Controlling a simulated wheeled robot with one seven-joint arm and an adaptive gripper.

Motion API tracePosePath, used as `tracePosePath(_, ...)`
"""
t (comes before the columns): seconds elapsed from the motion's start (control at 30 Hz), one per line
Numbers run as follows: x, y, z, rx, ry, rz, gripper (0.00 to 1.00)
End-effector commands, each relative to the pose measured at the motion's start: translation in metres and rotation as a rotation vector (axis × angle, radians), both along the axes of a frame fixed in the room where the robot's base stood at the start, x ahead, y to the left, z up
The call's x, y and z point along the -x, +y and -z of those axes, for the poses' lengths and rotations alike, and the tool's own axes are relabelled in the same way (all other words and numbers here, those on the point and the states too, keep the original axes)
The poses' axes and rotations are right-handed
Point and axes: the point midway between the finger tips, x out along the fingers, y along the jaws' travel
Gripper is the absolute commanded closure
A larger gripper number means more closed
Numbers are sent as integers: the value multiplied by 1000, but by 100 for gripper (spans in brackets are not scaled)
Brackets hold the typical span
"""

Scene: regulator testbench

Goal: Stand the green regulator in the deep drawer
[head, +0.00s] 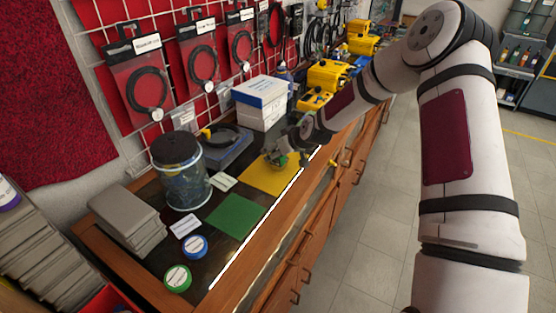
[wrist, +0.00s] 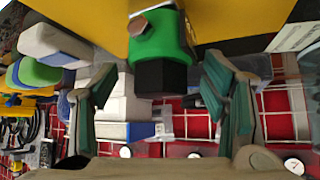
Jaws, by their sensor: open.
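The green regulator (wrist: 160,42) has a green body with a black knob and a brass-coloured fitting. It stands on the yellow mat (head: 262,181), mostly hidden by my gripper in the head view. My gripper (head: 281,157) is low over the mat. In the wrist view its two fingers (wrist: 160,75) are spread on either side of the regulator, with gaps showing on both sides. The wooden drawer fronts (head: 310,245) of the bench, with dark handles, run along its right side. They look closed, and I cannot tell which is the deep drawer.
A green mat (head: 235,215), a jar with a black lid (head: 180,170), grey boxes (head: 128,220) and two round tins (head: 194,246) lie nearer. White-and-blue boxes (head: 260,103) and yellow devices (head: 328,76) stand farther back. The floor (head: 400,195) right of the bench is clear.

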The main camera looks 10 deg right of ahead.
Motion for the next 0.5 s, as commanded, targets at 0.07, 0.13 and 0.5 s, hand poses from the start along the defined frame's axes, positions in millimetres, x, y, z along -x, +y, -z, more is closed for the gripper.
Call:
tracePosePath(0.07,0,0,0,0,0,0,32)
tracePosePath(0.13,0,0,0,0,0,0,32)
tracePosePath(0.5,-1,0,-1,0,-3,1,100)
